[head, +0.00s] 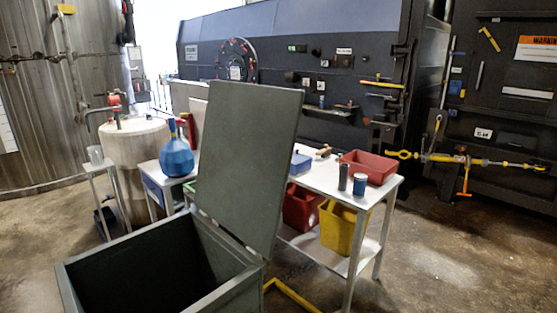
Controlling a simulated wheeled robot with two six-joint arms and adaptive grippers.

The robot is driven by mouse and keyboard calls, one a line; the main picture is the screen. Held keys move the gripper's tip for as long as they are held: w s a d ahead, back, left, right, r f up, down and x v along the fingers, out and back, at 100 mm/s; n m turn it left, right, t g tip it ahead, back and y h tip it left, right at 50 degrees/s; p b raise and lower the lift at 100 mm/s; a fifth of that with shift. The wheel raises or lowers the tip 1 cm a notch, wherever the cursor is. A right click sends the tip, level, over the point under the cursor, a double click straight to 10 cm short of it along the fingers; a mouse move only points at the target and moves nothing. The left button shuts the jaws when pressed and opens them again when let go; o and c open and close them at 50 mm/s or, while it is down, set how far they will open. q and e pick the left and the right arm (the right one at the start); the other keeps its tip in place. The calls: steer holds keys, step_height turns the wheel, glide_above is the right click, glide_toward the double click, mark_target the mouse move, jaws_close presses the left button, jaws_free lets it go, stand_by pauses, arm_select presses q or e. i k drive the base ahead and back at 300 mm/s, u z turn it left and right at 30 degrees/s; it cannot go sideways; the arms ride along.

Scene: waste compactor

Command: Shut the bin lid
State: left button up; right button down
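The grey-green bin (240,285) stands at the bottom left of the head view, and its dark inside shows from above. Its lid (247,160) is a flat grey-green panel. The lid stands open, nearly upright and leaning slightly, along the bin's right-rear side. The bin's lower part is cut off by the picture's bottom edge. Neither of my grippers shows in the head view.
A white table (328,183) behind the lid holds a red tray (368,166) and small items. A yellow bin (338,228) and a red bin (301,208) sit on its lower shelf. A blue flask (176,158) stands left of the lid. Floor at right is clear.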

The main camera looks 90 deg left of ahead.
mark_target(249, 133)
steer(key=u, duration=1.75)
steer(key=i, duration=2.65)
steer(key=u, duration=2.6)
